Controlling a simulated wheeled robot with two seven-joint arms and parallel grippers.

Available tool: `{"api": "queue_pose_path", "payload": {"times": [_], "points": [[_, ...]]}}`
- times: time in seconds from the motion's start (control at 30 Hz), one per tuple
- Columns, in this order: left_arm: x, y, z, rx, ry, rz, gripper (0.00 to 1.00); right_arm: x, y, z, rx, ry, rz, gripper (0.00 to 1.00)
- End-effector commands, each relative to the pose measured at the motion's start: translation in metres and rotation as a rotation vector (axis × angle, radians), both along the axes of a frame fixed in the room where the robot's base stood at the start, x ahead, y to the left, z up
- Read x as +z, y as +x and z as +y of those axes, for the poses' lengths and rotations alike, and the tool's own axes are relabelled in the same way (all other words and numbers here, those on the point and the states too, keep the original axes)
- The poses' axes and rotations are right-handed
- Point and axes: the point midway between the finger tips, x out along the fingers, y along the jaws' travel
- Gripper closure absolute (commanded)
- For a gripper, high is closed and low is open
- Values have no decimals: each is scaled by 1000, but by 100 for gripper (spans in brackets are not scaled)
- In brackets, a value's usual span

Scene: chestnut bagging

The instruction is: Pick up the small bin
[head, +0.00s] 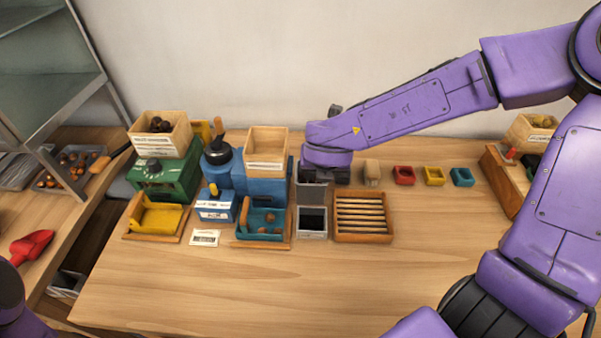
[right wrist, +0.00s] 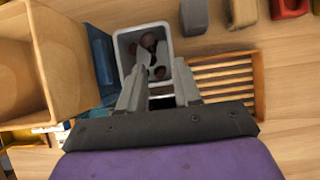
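A small grey bin (right wrist: 125,48) with several dark brown chestnuts in it shows in the right wrist view, just beyond my right fingers. In the head view that bin (head: 310,192) is mostly hidden below my right wrist. My right gripper (right wrist: 160,62) is open; its fingertips overlap the near part of the bin in the picture, and I cannot tell whether they touch it. In the head view the right gripper (head: 325,175) is above the back of the table. A second light-grey bin (head: 312,236) with a dark inside stands in front. My left gripper is not in view.
A slatted wooden tray (head: 363,238) stands to the right, and a wooden box (head: 267,163) on a blue stand to the left. Red (head: 404,179), yellow (head: 434,179) and teal (head: 462,180) trays line the back right. The table front (head: 250,295) is clear.

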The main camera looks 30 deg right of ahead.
Motion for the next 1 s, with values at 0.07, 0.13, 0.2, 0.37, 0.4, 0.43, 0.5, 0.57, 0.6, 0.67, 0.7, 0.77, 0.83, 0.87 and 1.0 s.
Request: {"api": "queue_pose_path", "payload": {"times": [0.07,0.13,0.2,0.37,0.4,0.43,0.5,0.57,0.6,0.67,0.7,0.77,0.83,0.87,1.0], "points": [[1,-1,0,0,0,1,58,-14,5,-5,0,-3,5,67],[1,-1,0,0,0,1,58,-24,12,-8,1,-2,5,67],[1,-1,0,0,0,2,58,-31,18,-11,1,-3,8,67],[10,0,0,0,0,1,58,-52,30,-23,1,-4,14,67],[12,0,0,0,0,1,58,-58,33,-26,2,-6,15,67],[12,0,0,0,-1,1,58,-64,36,-28,2,-5,15,67],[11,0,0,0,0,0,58,-73,41,-30,2,-5,12,67],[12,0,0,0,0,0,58,-77,43,-32,2,-3,11,67],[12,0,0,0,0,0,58,-78,43,-32,1,-3,10,67],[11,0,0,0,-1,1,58,-78,44,-32,1,-2,9,67],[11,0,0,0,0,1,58,-78,44,-32,1,-2,9,67],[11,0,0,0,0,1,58,-78,44,-32,2,-2,10,67],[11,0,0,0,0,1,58,-78,44,-32,2,-2,10,83],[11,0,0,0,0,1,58,-78,44,-32,2,-2,10,93],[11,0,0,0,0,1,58,-78,43,-32,2,-2,10,100]]}}
